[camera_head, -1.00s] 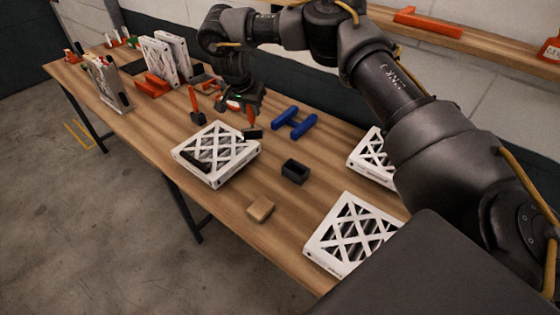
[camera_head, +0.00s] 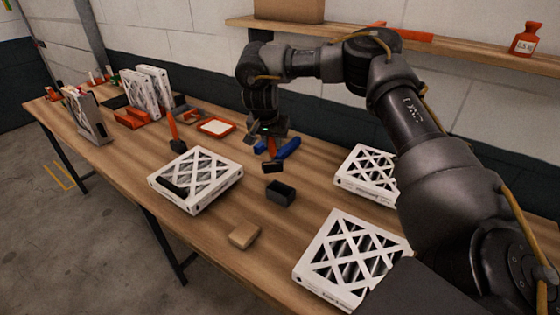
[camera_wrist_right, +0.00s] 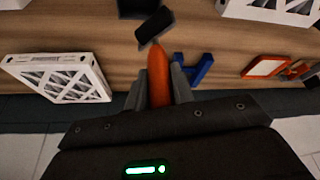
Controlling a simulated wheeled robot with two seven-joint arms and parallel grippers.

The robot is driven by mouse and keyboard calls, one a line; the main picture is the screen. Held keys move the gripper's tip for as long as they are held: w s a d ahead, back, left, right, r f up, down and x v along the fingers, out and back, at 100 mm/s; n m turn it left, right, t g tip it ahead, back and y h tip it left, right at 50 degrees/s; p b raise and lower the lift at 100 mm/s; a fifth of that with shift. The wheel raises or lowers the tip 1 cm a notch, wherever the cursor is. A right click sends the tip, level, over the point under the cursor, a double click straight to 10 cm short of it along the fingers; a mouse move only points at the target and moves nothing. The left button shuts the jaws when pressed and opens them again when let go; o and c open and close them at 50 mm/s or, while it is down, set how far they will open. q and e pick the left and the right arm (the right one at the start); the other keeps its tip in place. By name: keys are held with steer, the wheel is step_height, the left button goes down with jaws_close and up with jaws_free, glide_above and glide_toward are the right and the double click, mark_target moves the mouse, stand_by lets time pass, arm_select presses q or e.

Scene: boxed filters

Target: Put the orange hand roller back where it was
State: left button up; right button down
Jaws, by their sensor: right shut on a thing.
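My right gripper (camera_head: 268,139) is shut on the orange hand roller, with its orange handle between the fingers. The roller's black head (camera_head: 273,167) hangs below, behind the small dark open box. In the right wrist view the orange handle (camera_wrist_right: 158,76) sits between the fingers of the gripper (camera_wrist_right: 160,88), and the black head points towards the dark box (camera_wrist_right: 138,8). The roller looks held above the table; the exact gap is hard to tell. My left gripper is not in view.
The dark box (camera_head: 281,194) and a tan block (camera_head: 244,235) stand in front. A blue H-shaped piece (camera_head: 290,148) is partly hidden behind the gripper. White filters (camera_head: 195,180) lie around. Another orange-handled tool (camera_head: 172,126) and an orange-framed tray (camera_head: 216,127) are to the left.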

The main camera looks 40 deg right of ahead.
mark_target(281, 164)
steer(key=shift+s+d+f, duration=0.5)
steer(key=shift+s+f, duration=0.25)
steer(key=shift+d+f+p, duration=0.15)
steer(key=shift+f+p, duration=0.05)
steer(key=shift+p, duration=0.15)
arm_select(q)
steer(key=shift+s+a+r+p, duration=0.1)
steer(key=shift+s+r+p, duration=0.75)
steer(key=shift+p, duration=0.15)
arm_select(e)
steer(key=f, duration=0.3)
steer(key=shift+s+d+f, duration=0.2)
steer(key=shift+f, duration=0.15)
steer(key=shift+s+f, duration=0.1)
steer(key=shift+f, duration=0.5)
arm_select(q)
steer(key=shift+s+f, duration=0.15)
arm_select(e)
steer(key=c, duration=1.2)
jaws_free()
